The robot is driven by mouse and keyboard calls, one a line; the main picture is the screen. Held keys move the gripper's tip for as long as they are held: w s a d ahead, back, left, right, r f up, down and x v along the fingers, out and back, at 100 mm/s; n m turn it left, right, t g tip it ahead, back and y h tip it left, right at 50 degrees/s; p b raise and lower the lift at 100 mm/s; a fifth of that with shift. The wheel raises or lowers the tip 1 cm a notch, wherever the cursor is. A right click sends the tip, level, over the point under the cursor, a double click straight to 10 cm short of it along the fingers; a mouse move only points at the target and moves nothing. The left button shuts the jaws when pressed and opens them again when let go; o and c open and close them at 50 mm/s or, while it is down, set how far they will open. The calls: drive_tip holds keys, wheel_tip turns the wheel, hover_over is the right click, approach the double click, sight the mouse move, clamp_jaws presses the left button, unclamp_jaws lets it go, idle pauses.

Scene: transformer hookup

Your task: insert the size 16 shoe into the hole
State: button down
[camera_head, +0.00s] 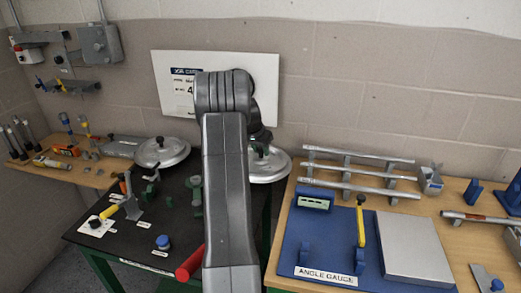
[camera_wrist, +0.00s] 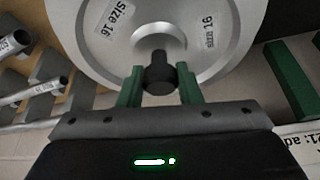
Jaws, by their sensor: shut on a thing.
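The size 16 shoe (camera_wrist: 228,50) is a round silver disc with a black knob and "size 16" labels. It fills the top of the wrist view. My gripper (camera_wrist: 160,80) has its two green fingers shut on the black knob. In the head view, a silver disc (camera_head: 268,168) shows just right of my arm, at the right end of the black table; my arm partly hides it. My fingertips are mostly hidden there. No hole for the shoe can be made out in either view.
A second silver disc (camera_head: 170,153) lies at the back of the black table (camera_head: 122,238), among small tools and green parts. A wooden table (camera_head: 450,210) at right bears metal rods (camera_head: 352,170) and a blue angle gauge board (camera_head: 300,240). A white wall panel (camera_head: 178,72) stands behind my arm.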

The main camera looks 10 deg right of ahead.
drive_tip(key=shift+f+b, duration=0.55)
drive_tip(key=shift+f, duration=0.1)
drive_tip(key=c, duration=1)
unclamp_jaws()
drive_tip(key=shift+c, duration=0.2)
drive_tip(key=shift+o, duration=0.5)
drive_tip(key=shift+f, duration=0.1)
drive_tip(key=shift+r+p, duration=1.4)
drive_tip(key=shift+r, duration=1.2)
